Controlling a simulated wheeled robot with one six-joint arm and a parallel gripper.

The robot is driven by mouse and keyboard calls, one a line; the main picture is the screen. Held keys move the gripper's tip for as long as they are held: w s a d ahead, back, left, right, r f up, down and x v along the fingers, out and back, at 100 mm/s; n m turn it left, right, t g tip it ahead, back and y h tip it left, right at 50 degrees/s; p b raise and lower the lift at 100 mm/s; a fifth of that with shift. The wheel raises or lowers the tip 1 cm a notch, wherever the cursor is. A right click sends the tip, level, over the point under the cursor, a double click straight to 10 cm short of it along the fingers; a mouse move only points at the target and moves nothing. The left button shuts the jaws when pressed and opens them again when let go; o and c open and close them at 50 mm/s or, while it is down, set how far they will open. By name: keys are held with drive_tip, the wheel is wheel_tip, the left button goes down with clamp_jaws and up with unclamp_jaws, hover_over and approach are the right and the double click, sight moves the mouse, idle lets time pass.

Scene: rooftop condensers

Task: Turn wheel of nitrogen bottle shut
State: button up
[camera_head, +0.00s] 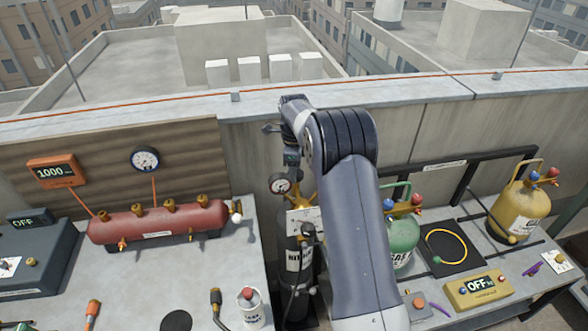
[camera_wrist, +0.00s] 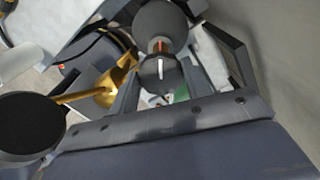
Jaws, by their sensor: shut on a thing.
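The nitrogen bottle (camera_head: 297,262) is a black cylinder with a partly hidden white label. It stands upright in the gap between the two benches. Its brass valve and round gauge (camera_head: 279,184) are at the top. My gripper (camera_head: 291,158) is over the valve top, and my arm hides part of the bottle's right side. In the wrist view, a dark round knob with a white mark (camera_wrist: 160,73), apparently the wheel, sits between my gripper's fingers, which are shut on it. The brass valve (camera_wrist: 108,88) and the gauge's dark back (camera_wrist: 28,126) show at left.
A red manifold (camera_head: 160,220) lies on the left bench with a white can (camera_head: 250,308) in front. A green bottle (camera_head: 401,238) and a yellow bottle (camera_head: 520,207) stand on the right bench. A parapet (camera_head: 420,92) runs behind. My arm passes close to the green bottle.

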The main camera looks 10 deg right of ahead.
drive_tip(key=m, duration=0.5)
drive_tip(key=shift+w+m, duration=0.1)
drive_tip(key=shift+m, duration=0.2)
drive_tip(key=m, duration=0.5)
drive_tip(key=shift+d, duration=0.15)
drive_tip(key=shift+m, duration=0.4)
drive_tip(key=o, duration=1)
wheel_tip(320, 180, up, 11)
drive_tip(key=shift+f+b, duration=0.1)
drive_tip(key=shift+b, duration=0.6)
drive_tip(key=shift+f, duration=0.1)
